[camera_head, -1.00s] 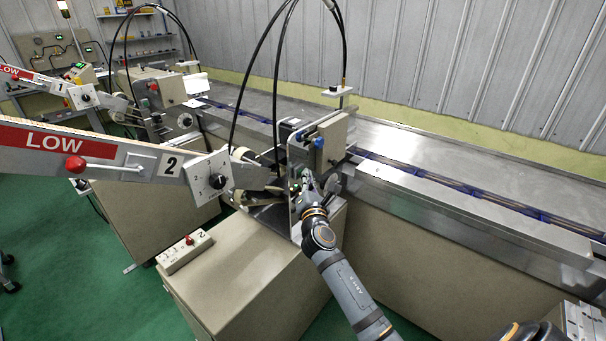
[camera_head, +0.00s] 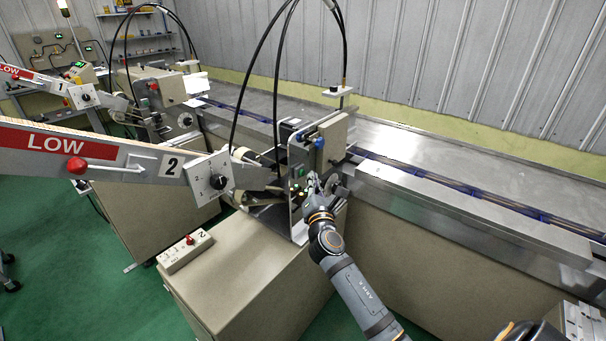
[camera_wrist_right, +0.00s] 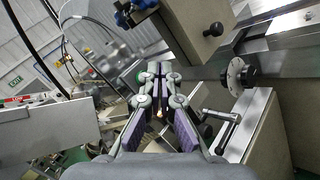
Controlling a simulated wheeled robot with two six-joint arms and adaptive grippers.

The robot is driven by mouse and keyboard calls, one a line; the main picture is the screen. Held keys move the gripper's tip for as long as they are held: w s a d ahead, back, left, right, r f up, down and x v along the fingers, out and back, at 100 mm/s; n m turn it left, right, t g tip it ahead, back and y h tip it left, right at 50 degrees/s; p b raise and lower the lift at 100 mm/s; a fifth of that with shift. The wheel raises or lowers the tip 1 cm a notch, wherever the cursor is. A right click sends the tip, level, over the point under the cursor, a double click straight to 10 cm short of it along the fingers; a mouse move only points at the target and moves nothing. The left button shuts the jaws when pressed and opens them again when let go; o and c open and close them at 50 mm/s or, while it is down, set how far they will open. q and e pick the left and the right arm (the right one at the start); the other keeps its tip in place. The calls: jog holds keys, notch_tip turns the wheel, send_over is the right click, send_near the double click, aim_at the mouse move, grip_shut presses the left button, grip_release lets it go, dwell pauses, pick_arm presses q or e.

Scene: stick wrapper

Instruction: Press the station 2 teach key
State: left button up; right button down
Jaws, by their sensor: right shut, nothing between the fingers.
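The station 2 machine's upright metal panel (camera_head: 298,212) stands at the middle of the head view, with small lit green and amber buttons (camera_head: 297,186) on its face. I cannot read their labels, so I cannot tell which one is the teach key. My right gripper (camera_head: 311,180) is just right of these buttons, shut and empty; it seems slightly apart from the panel, but contact is hard to judge. In the right wrist view its closed fingers (camera_wrist_right: 153,76) point ahead, and a small glowing spot shows between the finger links. My left gripper is not in view.
A long arm marked LOW and 2 (camera_head: 90,158) reaches in from the left, ending in a dial plate (camera_head: 208,179). A small box with a red button (camera_head: 185,250) sits on the beige cabinet (camera_head: 245,270). The conveyor (camera_head: 450,205) runs behind, to the right.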

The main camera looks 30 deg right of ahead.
jog(key=s, duration=0.1)
jog(key=s+d, duration=0.1)
jog(key=s, duration=0.2)
jog(key=shift+s+d, duration=0.25)
jog(key=shift+d, duration=0.15)
jog(key=shift+f, duration=0.1)
dwell(0.4)
